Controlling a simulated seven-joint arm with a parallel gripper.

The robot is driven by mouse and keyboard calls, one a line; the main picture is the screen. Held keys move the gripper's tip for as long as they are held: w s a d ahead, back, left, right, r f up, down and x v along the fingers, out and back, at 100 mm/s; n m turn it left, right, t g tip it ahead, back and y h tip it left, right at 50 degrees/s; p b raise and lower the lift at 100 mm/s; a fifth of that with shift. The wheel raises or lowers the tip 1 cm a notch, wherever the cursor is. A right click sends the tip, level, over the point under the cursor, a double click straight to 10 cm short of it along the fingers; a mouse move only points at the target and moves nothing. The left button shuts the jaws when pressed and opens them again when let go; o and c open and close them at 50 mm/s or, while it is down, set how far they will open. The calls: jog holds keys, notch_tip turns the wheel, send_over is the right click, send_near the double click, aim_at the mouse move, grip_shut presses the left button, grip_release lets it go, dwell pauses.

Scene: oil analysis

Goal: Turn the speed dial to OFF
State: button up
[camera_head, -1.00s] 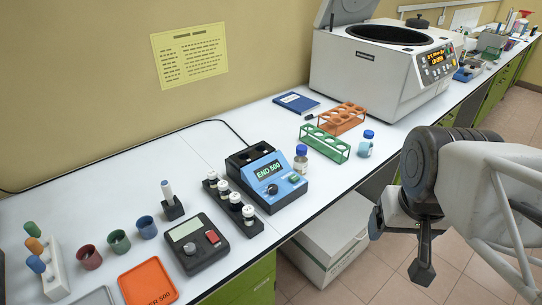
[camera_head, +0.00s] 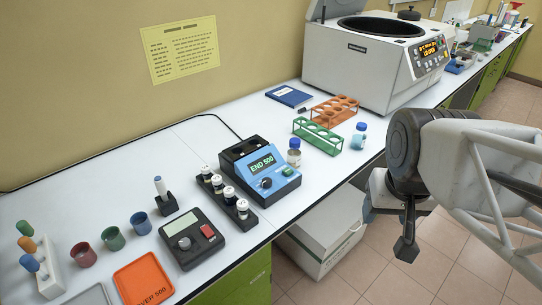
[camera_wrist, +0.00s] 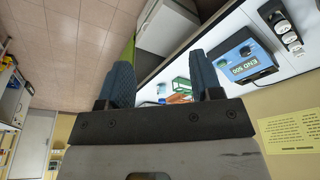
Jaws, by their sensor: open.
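The blue device (camera_head: 268,166) stands on the white bench, with a small screen reading END 500. A dark round dial (camera_head: 266,183) sits on its front left, and a green button (camera_head: 288,171) sits to the right. The device also shows upside down in the wrist view (camera_wrist: 232,62). I cannot read the dial's setting. My gripper (camera_head: 407,248) hangs in front of the bench over the floor, right of the device and apart from it. In the wrist view its two dark fingers (camera_wrist: 163,82) are spread with nothing held between them.
Several small vials stand in a black rack (camera_head: 232,203) left of the device. A bottle (camera_head: 294,155), a green rack (camera_head: 318,136) and an orange rack (camera_head: 334,110) stand to its right. A large centrifuge (camera_head: 372,65) is behind. A white box (camera_head: 325,235) is below the bench.

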jog(key=w+a+m, duration=0.1)
jog(key=w+a, duration=0.3)
jog(key=w, duration=0.5)
jog(key=m+g, duration=0.3)
send_over(267, 180)
jog(key=f, duration=1)
jog(key=shift+s+d+f, duration=0.25)
jog(key=shift+d+f, duration=0.05)
jog(key=shift+f, duration=0.1)
jog(key=shift+w+a+f, duration=0.2)
jog(key=shift+a, duration=0.1)
jog(key=shift+f, duration=0.1)
jog(key=shift+f, duration=3.8)
